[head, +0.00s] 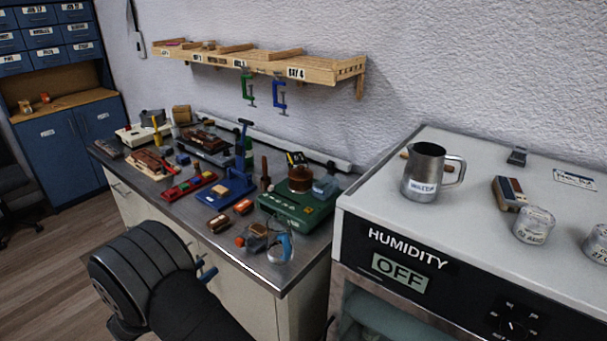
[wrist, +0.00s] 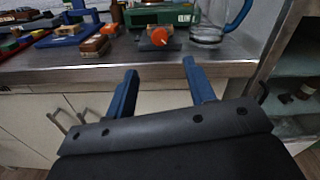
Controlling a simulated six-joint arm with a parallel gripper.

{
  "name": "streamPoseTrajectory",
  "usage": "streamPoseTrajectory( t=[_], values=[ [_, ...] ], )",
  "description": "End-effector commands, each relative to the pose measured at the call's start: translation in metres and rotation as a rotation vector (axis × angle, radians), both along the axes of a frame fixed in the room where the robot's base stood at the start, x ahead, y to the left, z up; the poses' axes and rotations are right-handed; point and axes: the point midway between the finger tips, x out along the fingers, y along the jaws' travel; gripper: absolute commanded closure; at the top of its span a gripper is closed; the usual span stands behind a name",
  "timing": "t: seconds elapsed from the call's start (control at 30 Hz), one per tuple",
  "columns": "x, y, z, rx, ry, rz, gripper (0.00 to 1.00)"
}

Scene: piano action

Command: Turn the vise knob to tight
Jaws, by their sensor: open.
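An orange knob (head: 240,241), likely the vise knob, sits at the front edge side of the steel workbench, on a small dark vise-like fixture (head: 258,230). In the wrist view the orange knob (wrist: 160,36) faces me, with the dark fixture (wrist: 150,46) around it. My gripper (wrist: 160,70) is open and empty, its two blue fingers apart, below and in front of the bench edge, roughly in line with the knob but not touching it. In the head view only a blue finger of my gripper (head: 206,271) shows beyond my dark arm. I cannot read any mark for the knob's setting.
A clear jug (wrist: 208,30) with a blue handle stands close right of the knob. Wooden blocks (wrist: 95,46) lie to its left, and a green machine (head: 300,207) stands behind. The steel bench (head: 262,278) has a raised front edge. A humidity cabinet (head: 400,235) stands at right.

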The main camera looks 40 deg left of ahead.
Motion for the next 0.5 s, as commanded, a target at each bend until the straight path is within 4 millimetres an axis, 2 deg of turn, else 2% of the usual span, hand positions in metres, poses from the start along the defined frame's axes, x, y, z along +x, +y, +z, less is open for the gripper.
streamPoseTrajectory(
  t=[0.1, 0.3, 0.5],
  values=[
    [-0.026, 0.001, 0.000, 0.001, 0.001, 0.004, 0.51],
    [-0.063, 0.000, 0.003, 0.002, 0.000, 0.002, 0.51],
    [-0.059, 0.001, 0.047, 0.006, 0.001, 0.000, 0.51]
  ],
)
